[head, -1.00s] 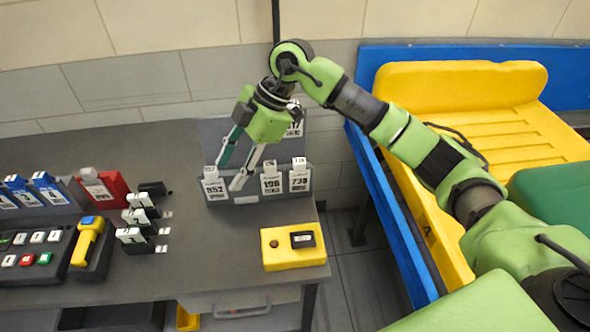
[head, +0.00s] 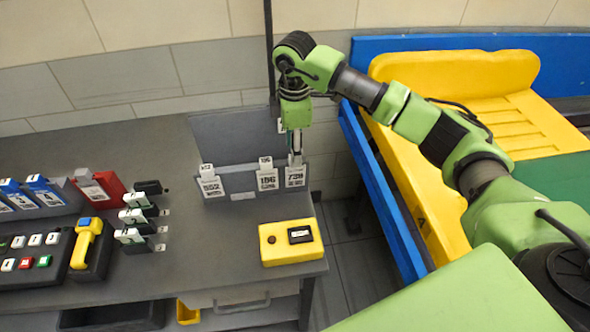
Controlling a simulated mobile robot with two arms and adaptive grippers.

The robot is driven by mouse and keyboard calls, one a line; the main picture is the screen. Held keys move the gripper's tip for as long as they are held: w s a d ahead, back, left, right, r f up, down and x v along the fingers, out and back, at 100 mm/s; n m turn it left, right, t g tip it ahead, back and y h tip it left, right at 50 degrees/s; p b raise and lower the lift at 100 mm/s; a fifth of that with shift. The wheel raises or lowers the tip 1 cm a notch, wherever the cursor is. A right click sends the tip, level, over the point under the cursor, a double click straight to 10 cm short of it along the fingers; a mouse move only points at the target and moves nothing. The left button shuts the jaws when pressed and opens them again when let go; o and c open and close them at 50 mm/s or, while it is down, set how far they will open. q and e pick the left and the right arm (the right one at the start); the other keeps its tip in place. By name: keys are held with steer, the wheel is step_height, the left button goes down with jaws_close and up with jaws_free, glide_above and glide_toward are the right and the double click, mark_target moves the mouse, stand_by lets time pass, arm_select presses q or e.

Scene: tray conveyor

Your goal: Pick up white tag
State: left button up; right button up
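Several white tags with black numbers stand in a grey rack (head: 242,197) at the back of the table. They are a left tag (head: 211,186), a middle tag (head: 267,179) and a right tag (head: 295,177). My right gripper (head: 296,158) points down right above and behind the right tag, its fingers seen edge-on. I cannot tell whether it touches the tag or how far the fingers are apart. The grey back panel behind the rack is partly hidden by my gripper. My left gripper is not in view.
A yellow box (head: 291,243) with a black piece on top sits at the table's front right. Black holders with white pieces (head: 133,217), a red block (head: 101,189) and a yellow-handled device (head: 86,243) stand left. A blue-framed conveyor (head: 382,200) lies right.

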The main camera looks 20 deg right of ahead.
steer(key=shift+d+f+p, duration=0.1)
steer(key=shift+f+p, duration=0.25)
steer(key=shift+f, duration=0.05)
steer(key=f, duration=0.1)
steer(key=f+p, duration=0.1)
steer(key=f, duration=0.1)
steer(key=shift+w+d+f+p, duration=0.2)
steer(key=shift+f+p, duration=0.05)
steer(key=shift+p, duration=0.05)
steer(key=shift+f, duration=0.4)
jaws_close()
steer(key=shift+w, duration=0.1)
steer(key=shift+r, duration=0.1)
step_height(320, 180, up, 6)
steer(key=b, duration=0.2)
steer(key=shift+a+r+b, duration=0.1)
steer(key=shift+r+b, duration=0.15)
steer(key=shift+b, duration=0.15)
steer(key=s+a+b, duration=0.3)
steer(key=s+b, duration=0.1)
steer(key=s, duration=1)
steer(key=shift+a+r, duration=0.2)
